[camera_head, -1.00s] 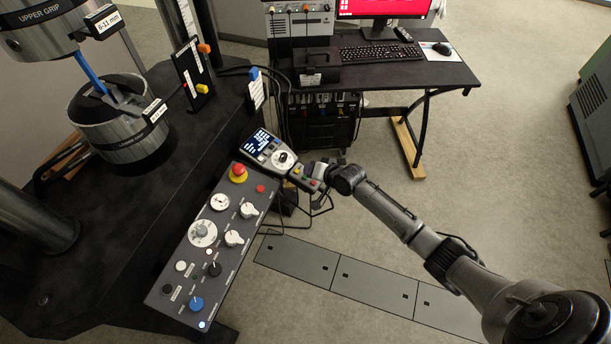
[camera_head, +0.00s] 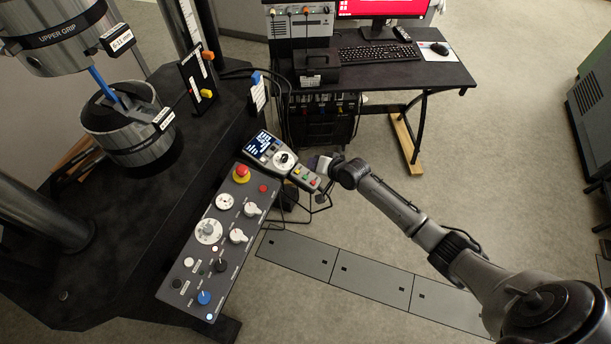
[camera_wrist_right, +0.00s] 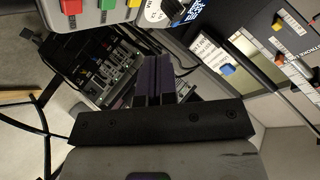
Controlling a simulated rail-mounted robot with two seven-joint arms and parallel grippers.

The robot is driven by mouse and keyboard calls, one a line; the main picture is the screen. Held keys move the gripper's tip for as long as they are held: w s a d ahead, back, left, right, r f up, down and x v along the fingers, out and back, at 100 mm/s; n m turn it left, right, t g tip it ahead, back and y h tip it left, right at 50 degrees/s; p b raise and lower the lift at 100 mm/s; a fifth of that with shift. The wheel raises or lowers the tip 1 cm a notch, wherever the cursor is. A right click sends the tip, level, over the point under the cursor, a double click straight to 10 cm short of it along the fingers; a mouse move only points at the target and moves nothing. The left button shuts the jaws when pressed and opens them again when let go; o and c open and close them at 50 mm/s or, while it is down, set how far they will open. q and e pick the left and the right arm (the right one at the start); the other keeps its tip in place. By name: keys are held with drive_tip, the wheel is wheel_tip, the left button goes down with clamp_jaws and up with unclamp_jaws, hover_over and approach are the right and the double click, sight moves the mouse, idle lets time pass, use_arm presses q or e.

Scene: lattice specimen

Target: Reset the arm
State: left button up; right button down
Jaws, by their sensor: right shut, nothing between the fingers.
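My right arm (camera_head: 425,235) comes in from the lower right in the head view and reaches toward the handheld controller (camera_head: 270,150). My right gripper (camera_head: 316,162) is shut and empty, just right of the controller's coloured buttons; contact is hard to judge. In the right wrist view its dark purple fingers (camera_wrist_right: 154,80) are together, below the controller (camera_wrist_right: 105,12), with a visible gap between them in the picture. My left gripper is not in view.
The grey control panel (camera_head: 220,240) with knobs and a red stop button is left of the arm. The testing machine's lower grip (camera_head: 125,125) holds a blue specimen (camera_head: 101,82). A black desk (camera_head: 420,75) stands behind. Open floor (camera_head: 500,140) lies right.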

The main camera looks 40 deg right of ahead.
idle(0.3)
idle(0.5)
drive_tip(key=n+g, duration=0.1)
drive_tip(key=s+f+n+g, duration=0.1)
drive_tip(key=n, duration=0.1)
drive_tip(key=s+f+n+g, duration=0.1)
drive_tip(key=shift+s+a+f+n, duration=0.1)
drive_tip(key=shift+s+a+n, duration=0.05)
drive_tip(key=shift+s+n, duration=0.15)
drive_tip(key=s+a+r+n+g+h, duration=0.1)
drive_tip(key=s+a+r+n+h, duration=0.2)
drive_tip(key=s+a+r+n, duration=0.55)
drive_tip(key=s+a+f+m+g, duration=0.1)
drive_tip(key=s+a, duration=0.1)
drive_tip(key=s, duration=0.6)
drive_tip(key=s+a+f+m+g+y, duration=0.1)
drive_tip(key=s+a+f+g, duration=0.15)
drive_tip(key=s, duration=0.55)
drive_tip(key=s+a+m+g, duration=0.1)
drive_tip(key=s+a, duration=0.1)
drive_tip(key=s, duration=0.7)
wheel_tip(320, 180, up, 28)
drive_tip(key=p, duration=2.9)
drive_tip(key=shift+a+r, duration=0.15)
drive_tip(key=shift+r, duration=0.05)
